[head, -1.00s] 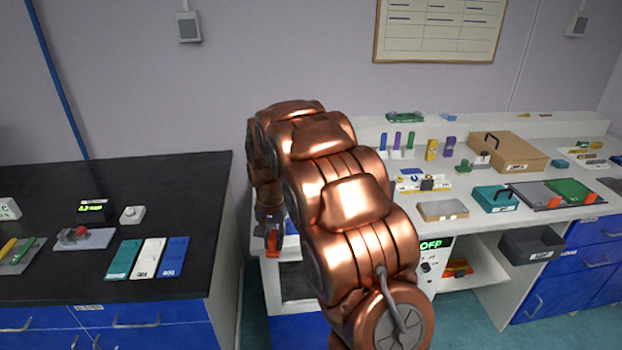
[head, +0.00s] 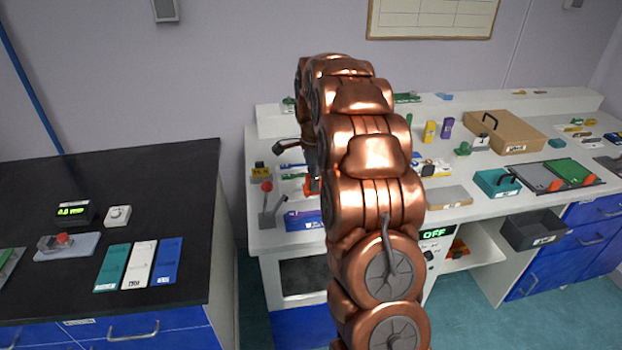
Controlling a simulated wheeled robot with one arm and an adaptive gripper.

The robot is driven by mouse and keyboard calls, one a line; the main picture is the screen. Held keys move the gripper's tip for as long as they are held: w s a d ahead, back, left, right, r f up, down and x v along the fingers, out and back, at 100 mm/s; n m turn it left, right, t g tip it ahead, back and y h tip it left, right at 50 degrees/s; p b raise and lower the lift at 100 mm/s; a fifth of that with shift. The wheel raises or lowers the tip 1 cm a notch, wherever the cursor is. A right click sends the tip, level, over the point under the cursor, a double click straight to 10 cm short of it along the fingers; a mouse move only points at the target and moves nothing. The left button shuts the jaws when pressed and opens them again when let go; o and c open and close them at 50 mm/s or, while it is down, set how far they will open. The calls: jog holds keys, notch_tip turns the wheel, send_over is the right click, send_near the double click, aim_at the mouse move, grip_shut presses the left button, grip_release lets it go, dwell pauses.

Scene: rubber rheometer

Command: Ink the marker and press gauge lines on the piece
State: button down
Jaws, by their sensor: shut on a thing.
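My gripper (head: 311,184) is at the left end of the white bench, mostly hidden behind my own arm. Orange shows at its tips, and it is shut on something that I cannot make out. It is near a device with a red-ball lever (head: 267,200) and a purple-blue box (head: 303,220). I cannot tell for sure which thing is the marker or which is the piece. A grey plate (head: 536,177) and a green plate (head: 568,171) with orange clips lie on the bench's right side.
A cardboard box (head: 511,135), a teal box (head: 497,184) and a dark open bin (head: 533,230) are on the right. The black bench (head: 60,190) holds teal (head: 112,267), white (head: 138,265) and blue (head: 166,262) strips. Floor shows between the benches.

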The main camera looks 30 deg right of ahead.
jog(key=shift+f+b, duration=0.1)
jog(key=shift+b, duration=0.3)
jog(key=b, duration=0.2)
send_over(313, 212)
jog(key=shift+f, duration=2.9)
jog(key=shift+f+b, duration=0.45)
jog(key=shift+f, duration=0.1)
jog(key=shift+r, duration=0.15)
jog(key=shift+r+p, duration=0.3)
jog(key=shift+r, duration=3.1)
